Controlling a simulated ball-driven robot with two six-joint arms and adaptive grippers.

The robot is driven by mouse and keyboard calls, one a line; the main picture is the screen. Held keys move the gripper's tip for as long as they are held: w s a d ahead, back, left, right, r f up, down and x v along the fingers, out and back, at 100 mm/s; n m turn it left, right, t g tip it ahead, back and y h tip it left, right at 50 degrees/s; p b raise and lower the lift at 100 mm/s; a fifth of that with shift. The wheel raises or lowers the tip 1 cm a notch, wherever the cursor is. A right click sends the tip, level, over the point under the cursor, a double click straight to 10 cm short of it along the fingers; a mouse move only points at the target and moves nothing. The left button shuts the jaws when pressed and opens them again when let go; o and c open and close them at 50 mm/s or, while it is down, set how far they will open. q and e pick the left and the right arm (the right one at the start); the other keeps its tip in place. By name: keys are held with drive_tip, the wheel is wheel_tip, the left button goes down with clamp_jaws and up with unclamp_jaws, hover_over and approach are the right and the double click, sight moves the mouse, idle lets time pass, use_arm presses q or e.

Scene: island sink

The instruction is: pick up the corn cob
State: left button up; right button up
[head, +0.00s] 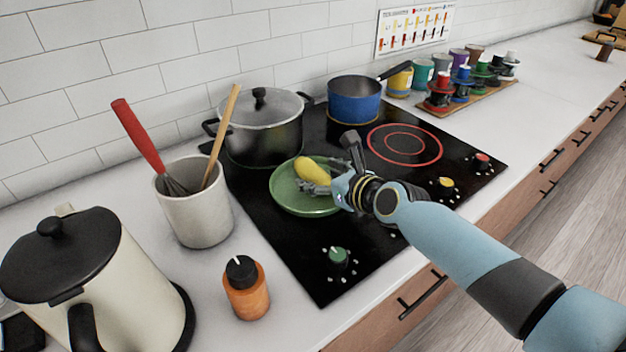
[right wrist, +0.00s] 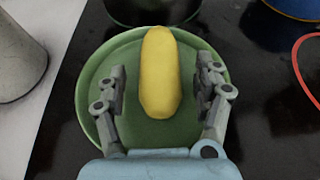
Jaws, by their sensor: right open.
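The yellow corn cob (head: 311,171) lies on a green plate (head: 284,191) on the black cooktop. In the right wrist view the corn cob (right wrist: 160,75) runs lengthwise between the two fingers, with a gap on each side. The green plate (right wrist: 95,75) is beneath it. My right gripper (head: 325,188) is open at the plate, its fingers low beside the cob. In the right wrist view, my right gripper (right wrist: 160,92) has one finger on each side of the cob. My left gripper is not in view.
A lidded grey pot (head: 265,130) stands behind the plate, and a blue saucepan (head: 355,100) is at the back. A utensil crock (head: 195,205), an orange bottle (head: 246,290) and a cream kettle (head: 90,280) stand at the left. The cooktop's front right is mostly clear.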

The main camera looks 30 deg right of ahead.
drive_tip(key=shift+w, duration=0.2)
drive_tip(key=shift+s, duration=0.1)
drive_tip(key=c, duration=1.4)
drive_tip(key=shift+r, duration=0.1)
